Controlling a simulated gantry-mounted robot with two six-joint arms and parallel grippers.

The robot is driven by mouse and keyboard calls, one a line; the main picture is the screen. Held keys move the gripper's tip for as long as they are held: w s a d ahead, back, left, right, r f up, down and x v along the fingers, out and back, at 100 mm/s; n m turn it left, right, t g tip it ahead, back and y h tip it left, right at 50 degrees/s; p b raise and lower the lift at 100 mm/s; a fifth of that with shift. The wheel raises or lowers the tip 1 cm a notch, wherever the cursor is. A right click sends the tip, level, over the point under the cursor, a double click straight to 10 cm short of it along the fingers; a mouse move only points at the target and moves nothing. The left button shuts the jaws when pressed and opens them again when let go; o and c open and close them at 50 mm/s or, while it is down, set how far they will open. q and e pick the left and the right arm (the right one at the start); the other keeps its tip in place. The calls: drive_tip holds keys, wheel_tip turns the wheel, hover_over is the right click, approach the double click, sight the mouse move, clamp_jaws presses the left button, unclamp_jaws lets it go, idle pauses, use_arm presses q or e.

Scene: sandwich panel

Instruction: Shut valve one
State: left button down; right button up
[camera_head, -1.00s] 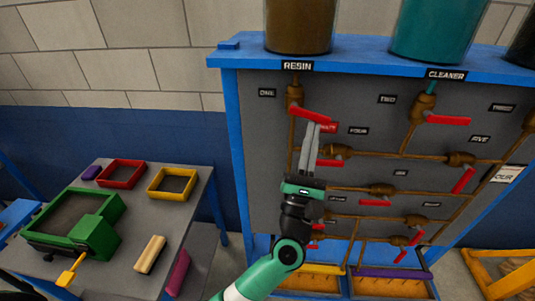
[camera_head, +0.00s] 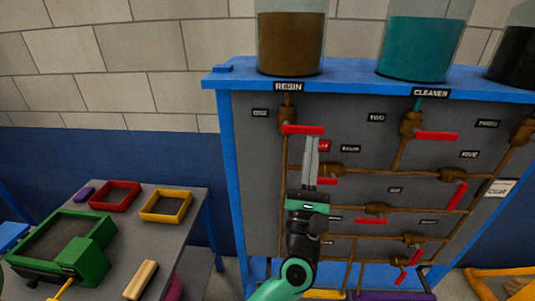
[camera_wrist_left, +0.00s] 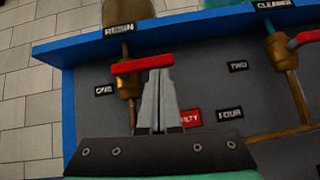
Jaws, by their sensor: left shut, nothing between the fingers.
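Valve one (camera_head: 287,113) is a brass valve on the pipe below the RESIN tank (camera_head: 290,45), beside the label ONE (camera_head: 260,113). Its red handle (camera_head: 302,130) points right and lies about level, across the upright pipe. My left gripper (camera_head: 311,140) is shut and empty, with its fingers pointing up just under the handle's right part. In the left wrist view the fingertips (camera_wrist_left: 160,72) meet the underside of the red handle (camera_wrist_left: 142,64); whether they touch is hard to tell. My right gripper is not in view.
Other red-handled valves, such as valve two (camera_head: 411,123), sit on brass pipes across the grey panel (camera_head: 350,115). A red label (camera_head: 324,146) is right of my fingers. A table (camera_head: 185,235) with coloured trays stands at the left.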

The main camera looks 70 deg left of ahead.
use_arm(q)
drive_tip(key=w+a+f+b+v, duration=0.1)
drive_tip(key=b+v, duration=0.5)
drive_tip(key=v, duration=0.7)
drive_tip(key=shift+w+a+f, duration=0.15)
drive_tip(key=shift+w+f, duration=0.15)
drive_tip(key=shift+f, duration=0.15)
